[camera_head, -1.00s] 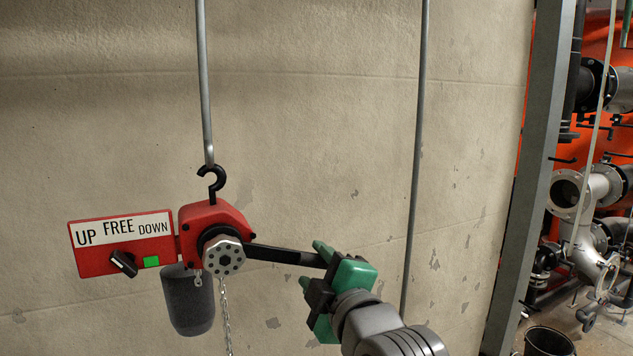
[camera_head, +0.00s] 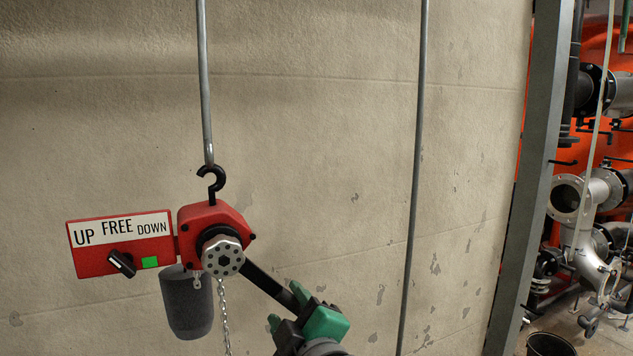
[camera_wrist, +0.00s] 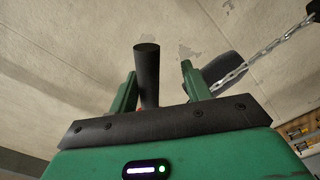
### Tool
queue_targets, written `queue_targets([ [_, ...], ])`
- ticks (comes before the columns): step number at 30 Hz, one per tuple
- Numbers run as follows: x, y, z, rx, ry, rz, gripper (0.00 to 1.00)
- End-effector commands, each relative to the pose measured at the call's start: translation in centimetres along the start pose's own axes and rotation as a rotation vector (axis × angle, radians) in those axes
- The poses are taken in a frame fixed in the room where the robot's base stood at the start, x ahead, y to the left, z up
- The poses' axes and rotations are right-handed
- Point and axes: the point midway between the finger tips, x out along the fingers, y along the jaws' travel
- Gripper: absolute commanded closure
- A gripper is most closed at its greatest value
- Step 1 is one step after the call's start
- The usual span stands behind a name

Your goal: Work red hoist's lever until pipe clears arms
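The red hoist (camera_head: 214,216) hangs from a black hook on a grey rod. Its black lever (camera_head: 268,281) slopes down to the right from the silver hub. My gripper (camera_head: 287,307) is at the lever's outer end, with one green finger on each side. In the wrist view the lever (camera_wrist: 149,80) stands close to the left finger, with a gap to the right finger, so the gripper looks open around it. The red switch box (camera_head: 121,243) reads UP, FREE, DOWN; its black knob (camera_head: 122,263) points up-left, towards UP. The pipe and arms are not in view.
A chain (camera_head: 224,316) hangs below the hoist beside a dark chain container (camera_head: 187,302). A second grey rod (camera_head: 416,160) runs down the wall to the right. A grey post (camera_head: 536,180) and flanged pipes (camera_head: 577,200) stand far right. The wall between is bare.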

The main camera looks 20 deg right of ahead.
Motion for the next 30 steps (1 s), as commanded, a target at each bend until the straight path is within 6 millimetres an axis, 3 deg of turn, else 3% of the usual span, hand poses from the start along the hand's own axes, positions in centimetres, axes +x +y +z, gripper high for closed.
queue_targets([
  [7,0.1,-0.2,-0.2,-0.002,0.003,-0.005,0.56],
  [15,0.0,3.1,0.5,-0.102,0.001,-0.001,0.56],
  [27,0.0,4.0,0.8,-0.132,0.0,0.0,0.56],
  [30,0.0,5.1,0.7,-0.159,0.0,0.002,0.56],
])
